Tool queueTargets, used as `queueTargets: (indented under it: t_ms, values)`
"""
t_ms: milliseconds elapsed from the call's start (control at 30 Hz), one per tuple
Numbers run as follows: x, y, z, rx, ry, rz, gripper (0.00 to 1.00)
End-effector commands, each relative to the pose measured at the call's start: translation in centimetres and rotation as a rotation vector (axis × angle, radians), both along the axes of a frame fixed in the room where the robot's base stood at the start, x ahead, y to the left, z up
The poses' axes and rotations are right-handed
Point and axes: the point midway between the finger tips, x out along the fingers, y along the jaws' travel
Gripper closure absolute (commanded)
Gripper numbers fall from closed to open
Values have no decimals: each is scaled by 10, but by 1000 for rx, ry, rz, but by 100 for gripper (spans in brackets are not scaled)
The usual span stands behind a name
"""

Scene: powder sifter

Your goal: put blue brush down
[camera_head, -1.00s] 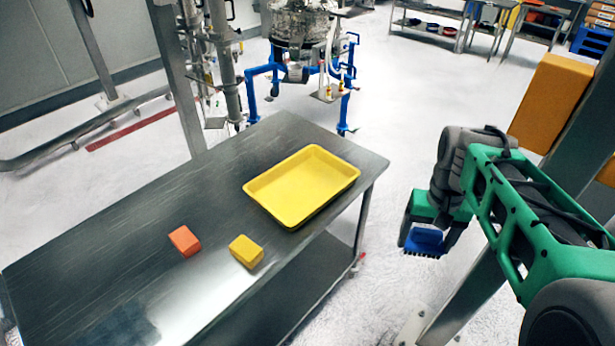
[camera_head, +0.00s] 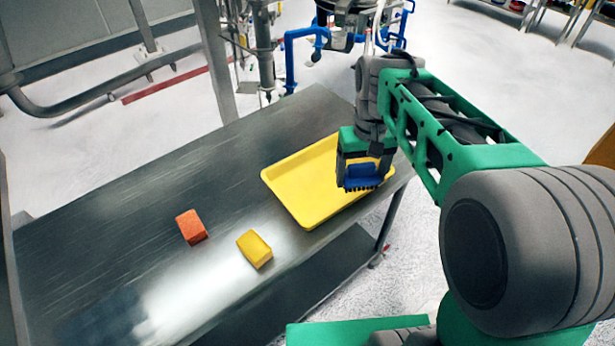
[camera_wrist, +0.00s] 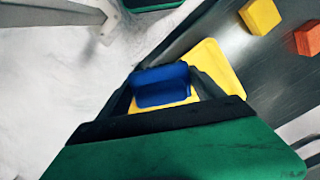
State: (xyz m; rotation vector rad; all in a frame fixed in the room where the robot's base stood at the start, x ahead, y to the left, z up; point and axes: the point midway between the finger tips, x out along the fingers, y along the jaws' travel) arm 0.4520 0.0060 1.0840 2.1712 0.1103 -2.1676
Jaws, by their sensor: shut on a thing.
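The blue brush (camera_head: 362,178) is held in my gripper (camera_head: 360,174), bristles facing down, in the head view. My gripper is shut on it and is over the right part of the yellow tray (camera_head: 290,193), apparently above it. The brush hides part of the tray's right side. In the wrist view the blue brush (camera_wrist: 162,86) sits between the two fingers, with part of the yellow tray (camera_wrist: 215,68) behind it.
A metal table (camera_head: 130,195) bears the tray. An orange block (camera_head: 191,227) and a yellow block (camera_head: 254,248) lie on it, left of the tray. The table's left part is bare. A blue-framed machine (camera_head: 300,42) stands behind.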

Motion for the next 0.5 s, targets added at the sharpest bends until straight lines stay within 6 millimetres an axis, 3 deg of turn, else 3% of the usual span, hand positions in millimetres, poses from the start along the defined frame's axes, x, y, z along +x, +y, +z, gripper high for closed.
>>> queueTargets:
  t_ms: [33, 133, 300, 500]
  values:
    - [11, 6, -23, 0, 1, 73, 61]
    - [32, 21, -37, -1, 1, 257, 61]
    - [53, 39, -37, -1, 1, 459, 61]
    - [82, 29, -43, 0, 5, 476, 61]
